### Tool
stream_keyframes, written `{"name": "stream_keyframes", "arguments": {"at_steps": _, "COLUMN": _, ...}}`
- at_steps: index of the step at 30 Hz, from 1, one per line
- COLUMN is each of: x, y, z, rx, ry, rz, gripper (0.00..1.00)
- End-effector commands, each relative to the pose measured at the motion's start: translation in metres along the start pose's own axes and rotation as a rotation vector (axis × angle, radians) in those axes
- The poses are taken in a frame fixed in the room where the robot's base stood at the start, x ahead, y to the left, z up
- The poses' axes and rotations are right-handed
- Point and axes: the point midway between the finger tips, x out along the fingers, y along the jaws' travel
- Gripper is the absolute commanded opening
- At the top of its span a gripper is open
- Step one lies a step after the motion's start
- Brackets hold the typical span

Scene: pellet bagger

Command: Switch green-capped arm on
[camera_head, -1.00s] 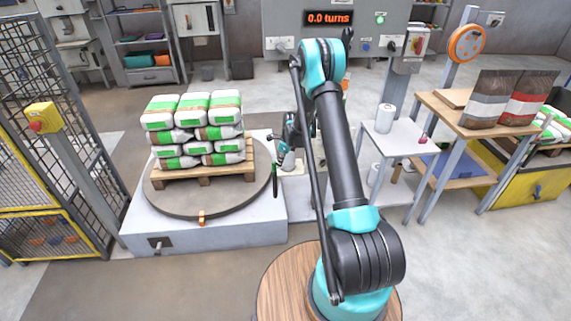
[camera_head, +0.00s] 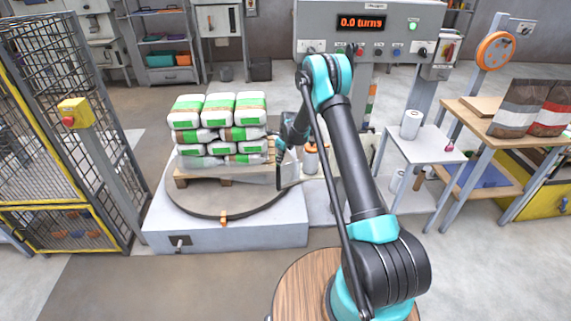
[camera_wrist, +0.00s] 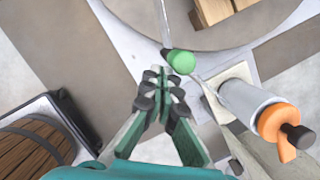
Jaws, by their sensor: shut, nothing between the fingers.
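The green cap (camera_wrist: 181,62) shows in the wrist view as a round green knob on a thin pale rod beside the grey round turntable. My gripper (camera_wrist: 163,74) is shut and empty, its green-and-black fingers pointing toward the cap. The fingertips are just below and left of the cap in the picture; whether they touch it I cannot tell. The green cap cannot be made out clearly there.
A pallet of white-and-green bags (camera_head: 218,122) stands on the turntable. A grey cylinder with an orange collar (camera_wrist: 278,120) and black knob is right of my fingers. A control panel (camera_head: 370,38) reading 0.0 turns stands behind; a small white table (camera_head: 425,148) is to the right.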

Motion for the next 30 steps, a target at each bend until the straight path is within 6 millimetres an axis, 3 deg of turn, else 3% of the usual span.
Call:
{"name": "stream_keyframes", "arguments": {"at_steps": 12, "x": 0.006, "y": -0.008, "z": 0.025, "rx": 0.0, "ry": 0.0, "rz": 0.0, "gripper": 0.0}}
{"name": "stream_keyframes", "arguments": {"at_steps": 30, "x": 0.007, "y": -0.011, "z": 0.029, "rx": 0.0, "ry": -0.003, "rz": -0.002, "gripper": 0.0}}
